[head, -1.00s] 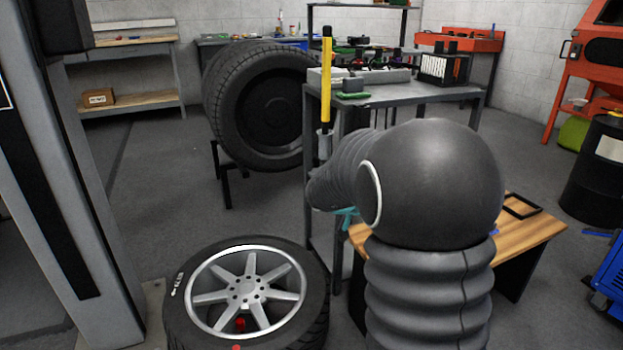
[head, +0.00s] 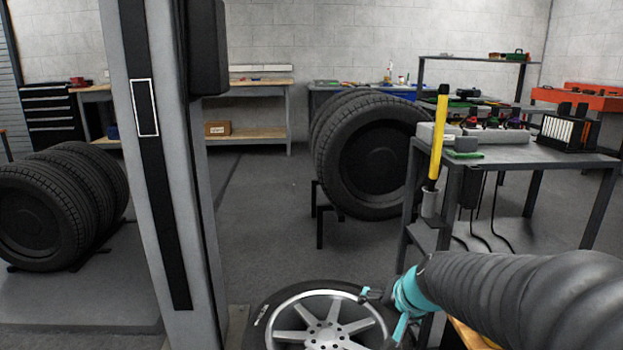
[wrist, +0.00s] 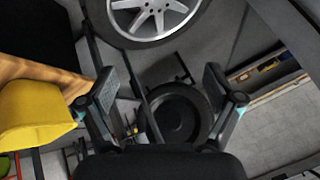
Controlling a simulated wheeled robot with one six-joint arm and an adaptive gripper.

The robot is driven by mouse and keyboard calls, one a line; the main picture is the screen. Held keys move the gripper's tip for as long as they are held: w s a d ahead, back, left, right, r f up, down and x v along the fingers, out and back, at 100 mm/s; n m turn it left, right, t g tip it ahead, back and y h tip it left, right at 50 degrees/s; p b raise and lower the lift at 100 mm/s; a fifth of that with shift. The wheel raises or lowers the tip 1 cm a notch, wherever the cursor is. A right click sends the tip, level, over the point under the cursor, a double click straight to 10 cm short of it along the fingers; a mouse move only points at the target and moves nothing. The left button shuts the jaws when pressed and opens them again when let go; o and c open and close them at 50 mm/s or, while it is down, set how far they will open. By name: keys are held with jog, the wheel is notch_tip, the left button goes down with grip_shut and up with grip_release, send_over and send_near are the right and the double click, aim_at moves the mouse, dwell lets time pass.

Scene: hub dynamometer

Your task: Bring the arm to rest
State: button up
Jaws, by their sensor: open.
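My gripper (head: 383,312) shows at the end of my dark ribbed arm, past a teal band, low in the head view. It appears in front of or over a tire with a silver spoked wheel (head: 325,325); I cannot tell the gap. In the wrist view, my gripper (wrist: 160,85) has its two dark fingers wide apart with nothing between them. The spoked wheel (wrist: 155,15) is at the top there, beyond the fingertips. A yellow object (wrist: 35,112) is at the left, close to one finger.
A grey metal bench (head: 510,152) with small tools stands at right, a yellow-handled tool (head: 439,140) at its near side. Large tires on a stand (head: 375,160) are behind. A grey post (head: 170,180) rises at left, with more tires (head: 40,215) beyond. Open floor lies between.

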jog(key=s+r+n+h+p, duration=0.1)
jog(key=s+r+n, duration=0.1)
jog(key=s, duration=0.8)
jog(key=s+r+n+g+h, duration=0.1)
jog(key=s+r, duration=0.3)
jog(key=s, duration=0.7)
jog(key=shift+d+n+p, duration=0.35)
jog(key=shift+d+n, duration=0.1)
jog(key=shift+n, duration=0.25)
